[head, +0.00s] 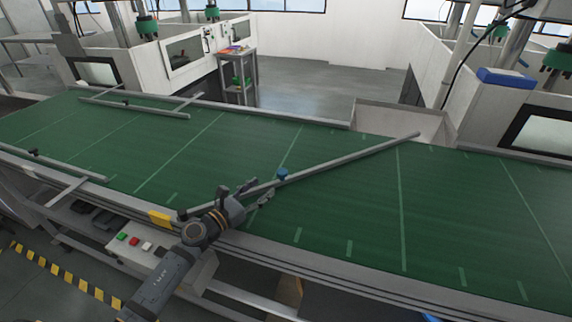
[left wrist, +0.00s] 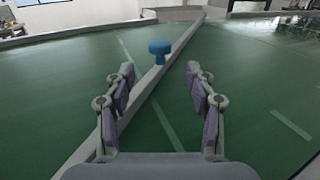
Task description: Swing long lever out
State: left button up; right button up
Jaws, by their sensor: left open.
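The long lever (head: 345,153) is a grey bar lying diagonally over the green conveyor belt, from the near edge by my gripper to near the far edge. A blue knob (head: 283,174) stands upright on it. My left gripper (head: 258,194) is over the near part of the belt, beside the lever and short of the knob. In the left wrist view the lever (left wrist: 176,53) runs away from between the open fingers (left wrist: 160,85), and the blue knob (left wrist: 159,48) is ahead of the fingertips, apart from them. My right gripper is not in view.
The green belt (head: 350,220) is mostly clear. Shorter grey guide bars (head: 135,107) lie at the left. A control box with coloured buttons (head: 140,245) hangs below the near edge. A grey chute (head: 400,121) opens at the far edge. White machines stand behind.

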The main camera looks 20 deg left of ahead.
aim_at(278, 175)
pick_arm(q)
jog(key=shift+w+d+r+p, duration=0.2)
jog(key=shift+w+p, duration=0.15)
jog(key=shift+w, duration=0.15)
jog(key=p+x, duration=0.2)
jog(key=x, duration=0.7)
jog(key=shift+f, duration=0.2)
jog(key=shift+w+d, duration=0.1)
jog(key=shift+w, duration=0.05)
grip_shut()
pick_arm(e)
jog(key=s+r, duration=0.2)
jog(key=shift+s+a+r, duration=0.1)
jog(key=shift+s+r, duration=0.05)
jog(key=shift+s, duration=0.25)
